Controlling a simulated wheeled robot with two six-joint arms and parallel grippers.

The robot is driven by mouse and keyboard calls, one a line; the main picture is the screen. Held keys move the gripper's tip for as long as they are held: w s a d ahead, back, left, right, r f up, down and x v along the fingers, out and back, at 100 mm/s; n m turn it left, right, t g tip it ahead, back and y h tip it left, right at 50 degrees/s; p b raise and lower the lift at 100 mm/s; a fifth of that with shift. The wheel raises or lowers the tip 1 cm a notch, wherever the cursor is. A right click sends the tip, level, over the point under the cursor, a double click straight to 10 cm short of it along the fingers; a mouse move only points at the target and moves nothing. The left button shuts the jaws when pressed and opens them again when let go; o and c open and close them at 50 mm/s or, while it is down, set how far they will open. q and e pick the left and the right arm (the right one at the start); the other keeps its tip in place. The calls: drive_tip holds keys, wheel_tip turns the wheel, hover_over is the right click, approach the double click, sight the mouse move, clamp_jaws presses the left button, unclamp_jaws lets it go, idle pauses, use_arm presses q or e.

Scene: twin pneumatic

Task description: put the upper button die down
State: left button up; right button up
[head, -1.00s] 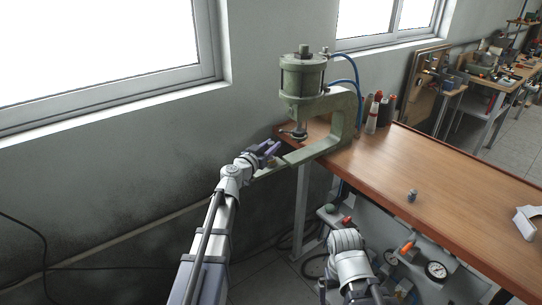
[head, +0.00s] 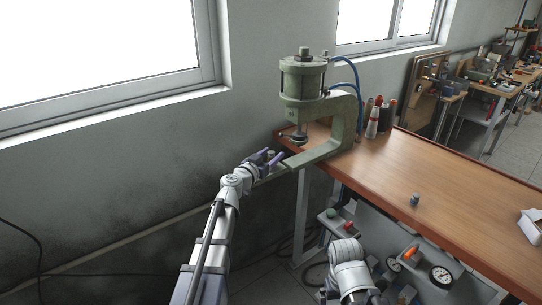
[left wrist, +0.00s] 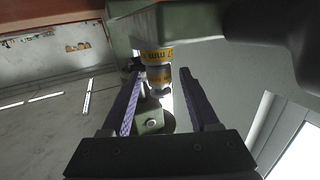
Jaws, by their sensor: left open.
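My left gripper (head: 268,158) is at the front of the green press (head: 330,148), beside its lower arm. In the left wrist view its two purple fingers (left wrist: 161,73) are apart. I take this for the button dies, but cannot tell upper from lower. A clear gap to the right finger shows; contact on the left is unclear. In the head view my gripper hides the stack. My right gripper is outside the view.
A wooden bench (head: 450,190) carries the press, with bottles (head: 373,120) behind it. A small grey cylinder (head: 415,199) stands near the bench's front edge. A white object (head: 531,226) is at right. Gauges (head: 441,275) are below. The bench middle is clear.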

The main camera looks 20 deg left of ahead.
use_arm(q)
drive_tip(key=shift+r, duration=0.25)
drive_tip(key=v, duration=1.2)
drive_tip(key=shift+p, duration=0.45)
drive_tip(key=shift+f, duration=0.1)
drive_tip(key=s+d+f+m+g+h, duration=0.1)
drive_tip(key=s+d+f+g, duration=0.25)
drive_tip(key=d, duration=0.35)
drive_tip(key=s+d+f+m+g+h, duration=0.2)
drive_tip(key=d+f+g, duration=0.15)
drive_tip(key=d, duration=0.25)
drive_tip(key=s+d+f+m+g+h, duration=0.1)
drive_tip(key=s+d+f+g, duration=0.1)
drive_tip(key=d+f, duration=0.35)
drive_tip(key=s+f+n+g+y, duration=0.1)
drive_tip(key=s+f+g+y, duration=0.1)
drive_tip(key=s, duration=0.3)
drive_tip(key=s+d+f+n+g+y, duration=0.1)
drive_tip(key=s+f+g+y, duration=0.2)
drive_tip(key=s, duration=0.3)
drive_tip(key=s+f+n+g+y, duration=0.1)
drive_tip(key=s+f+g+y, duration=0.2)
drive_tip(key=s+y, duration=0.2)
drive_tip(key=shift+s+d+f, duration=0.15)
drive_tip(key=shift+s+d, duration=0.1)
drive_tip(key=shift+s, duration=0.35)
